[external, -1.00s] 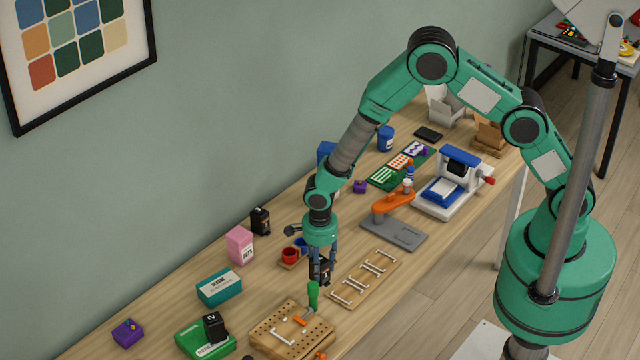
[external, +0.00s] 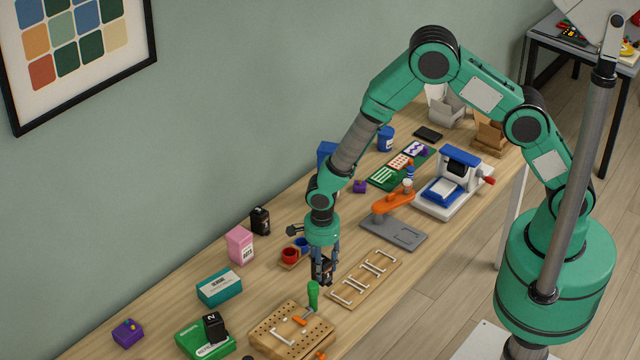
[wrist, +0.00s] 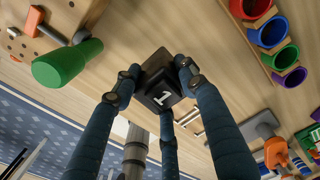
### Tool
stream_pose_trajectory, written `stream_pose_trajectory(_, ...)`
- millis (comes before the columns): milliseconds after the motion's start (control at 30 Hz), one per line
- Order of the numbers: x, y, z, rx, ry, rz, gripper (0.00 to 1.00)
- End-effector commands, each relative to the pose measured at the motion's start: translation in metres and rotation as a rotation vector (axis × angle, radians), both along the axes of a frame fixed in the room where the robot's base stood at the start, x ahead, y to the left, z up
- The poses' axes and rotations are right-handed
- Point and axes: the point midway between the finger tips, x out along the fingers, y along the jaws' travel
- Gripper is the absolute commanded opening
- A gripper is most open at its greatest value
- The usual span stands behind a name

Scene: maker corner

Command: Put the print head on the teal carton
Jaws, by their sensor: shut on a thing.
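My gripper (external: 325,274) is shut on a black print head (external: 326,268) with a white 1 on it, and holds it above the table between the peg board and the rack of white bars. In the wrist view the print head (wrist: 160,82) sits between the fingertips (wrist: 160,78). The teal carton (external: 219,289) with a white label lies on the table to the left of my gripper. Its top looks bare. The carton is not in the wrist view.
A wooden peg board (external: 290,338) with a green-handled tool (external: 313,294) stands close below my gripper. A green carton (external: 200,345) bears a black block marked 2 (external: 214,327). A pink carton (external: 240,245) and small coloured cups (external: 290,255) stand behind.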

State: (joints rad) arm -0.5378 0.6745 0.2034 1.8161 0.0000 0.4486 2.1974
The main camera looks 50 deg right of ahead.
Motion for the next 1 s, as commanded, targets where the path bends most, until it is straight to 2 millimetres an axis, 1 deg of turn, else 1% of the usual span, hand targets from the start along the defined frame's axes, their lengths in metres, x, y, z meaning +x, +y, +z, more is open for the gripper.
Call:
stream_pose_trajectory(167, 0.016, 0.019, 0.010, 0.002, -0.003, 0.017, 0.00)
stream_pose_trajectory(500, 0.059, 0.077, 0.044, 0.003, -0.004, 0.069, 0.00)
stream_pose_trajectory(600, 0.067, 0.089, 0.052, 0.002, -0.003, 0.080, 0.00)
stream_pose_trajectory(767, 0.072, 0.098, 0.059, 0.001, -0.002, 0.089, 0.00)
stream_pose_trajectory(1000, 0.072, 0.098, 0.060, 0.001, -0.002, 0.089, 0.00)
